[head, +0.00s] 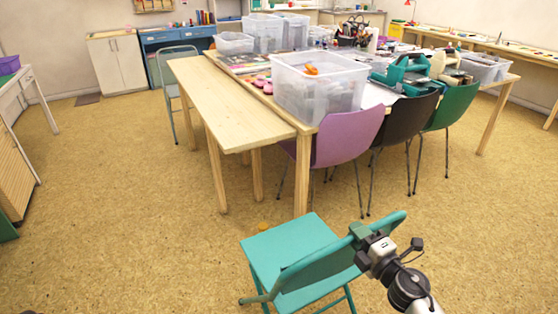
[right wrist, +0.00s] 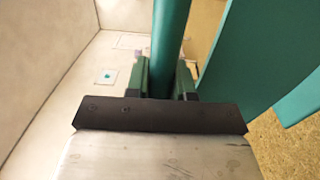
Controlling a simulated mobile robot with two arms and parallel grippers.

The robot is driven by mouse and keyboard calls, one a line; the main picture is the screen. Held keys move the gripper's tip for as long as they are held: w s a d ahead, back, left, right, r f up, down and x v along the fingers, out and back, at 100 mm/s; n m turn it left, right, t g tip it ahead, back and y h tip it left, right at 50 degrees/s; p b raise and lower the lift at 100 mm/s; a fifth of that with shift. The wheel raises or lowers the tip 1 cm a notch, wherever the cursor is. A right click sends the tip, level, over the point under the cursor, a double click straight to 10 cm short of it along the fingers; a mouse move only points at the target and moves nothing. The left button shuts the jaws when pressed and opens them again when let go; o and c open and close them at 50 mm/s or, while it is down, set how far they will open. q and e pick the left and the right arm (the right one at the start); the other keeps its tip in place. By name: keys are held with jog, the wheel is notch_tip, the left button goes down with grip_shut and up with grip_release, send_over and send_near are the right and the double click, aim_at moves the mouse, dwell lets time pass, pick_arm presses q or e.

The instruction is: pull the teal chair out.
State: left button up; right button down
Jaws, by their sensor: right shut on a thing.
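The teal chair (head: 295,247) stands on the floor in front of the long wooden table, apart from it, with its seat toward the left and its backrest to the right. In the right wrist view the gripper (right wrist: 160,80) is shut on a teal tube of the chair frame (right wrist: 170,45), with a green finger on each side. The teal back panel (right wrist: 250,55) shows beside it. My left gripper is not in view.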

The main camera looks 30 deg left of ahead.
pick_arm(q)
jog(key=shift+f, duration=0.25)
pick_arm(e)
jog(key=shift+s+f, duration=0.2)
jog(key=shift+f, duration=0.4)
jog(key=shift+s+f, duration=0.2)
jog(key=shift+f, duration=0.4)
jog(key=c, duration=1.4)
grip_release()
jog(key=o, duration=0.6)
jog(key=shift+w+a+f, duration=0.15)
jog(key=shift+w+a, duration=0.1)
jog(key=shift+a, duration=0.1)
jog(key=shift+c, duration=0.2)
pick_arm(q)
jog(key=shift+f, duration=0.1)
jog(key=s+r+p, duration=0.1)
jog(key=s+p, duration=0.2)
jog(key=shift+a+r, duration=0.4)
pick_arm(e)
jog(key=v, duration=1.1)
jog(key=shift+d+r, duration=0.4)
